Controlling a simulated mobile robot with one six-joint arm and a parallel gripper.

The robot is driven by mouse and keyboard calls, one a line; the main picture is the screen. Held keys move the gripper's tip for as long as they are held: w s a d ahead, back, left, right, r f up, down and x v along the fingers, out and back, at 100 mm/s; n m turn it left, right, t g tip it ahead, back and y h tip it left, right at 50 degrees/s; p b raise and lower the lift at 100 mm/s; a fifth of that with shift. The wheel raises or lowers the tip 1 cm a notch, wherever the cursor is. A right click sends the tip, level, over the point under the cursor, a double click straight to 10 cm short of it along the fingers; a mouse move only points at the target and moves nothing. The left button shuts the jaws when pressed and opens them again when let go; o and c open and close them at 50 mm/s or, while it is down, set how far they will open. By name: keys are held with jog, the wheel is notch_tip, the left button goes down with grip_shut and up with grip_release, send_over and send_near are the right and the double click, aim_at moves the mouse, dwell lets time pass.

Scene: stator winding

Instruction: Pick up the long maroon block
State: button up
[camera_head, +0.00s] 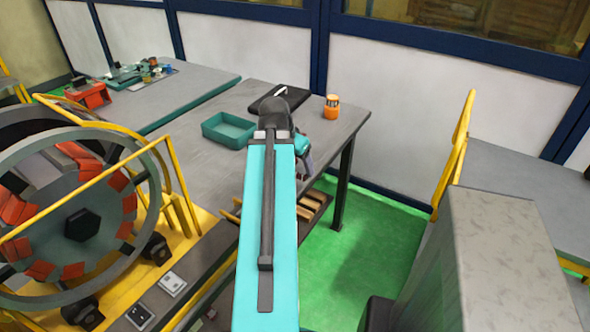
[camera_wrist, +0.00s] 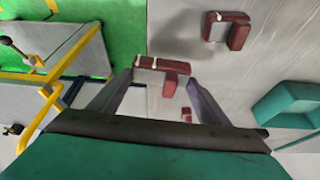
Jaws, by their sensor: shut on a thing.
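In the wrist view, my gripper (camera_wrist: 161,74) has its two grey fingers on either side of a long maroon block (camera_wrist: 162,63) with pale marks on it, and is shut on it. A shorter maroon piece (camera_wrist: 170,85) shows just below this block; I cannot tell if the two touch. In the head view, my teal arm hides most of the gripper, and I cannot make out the block there.
In the wrist view, other maroon blocks lie on the grey table at the top (camera_wrist: 226,30) and lower down (camera_wrist: 187,114). A teal tray (camera_head: 228,130) and an orange item (camera_head: 332,106) stand on the table. A yellow-framed stator ring (camera_head: 80,222) stands at left.

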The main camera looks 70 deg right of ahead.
aim_at(303, 175)
jog(key=shift+s+a+f+b, duration=0.1)
jog(key=shift+s+a+b, duration=0.5)
jog(key=shift+b, duration=2.4)
jog(key=shift+a+b, duration=0.15)
jog(key=shift+b, duration=0.25)
jog(key=shift+s+a+r+b, duration=0.15)
jog(key=shift+s+a+b, duration=0.25)
jog(key=shift+a+b, duration=0.25)
jog(key=shift+s+a+r+b, duration=0.15)
jog(key=shift+s+a+b, duration=0.25)
jog(key=shift+b, duration=0.35)
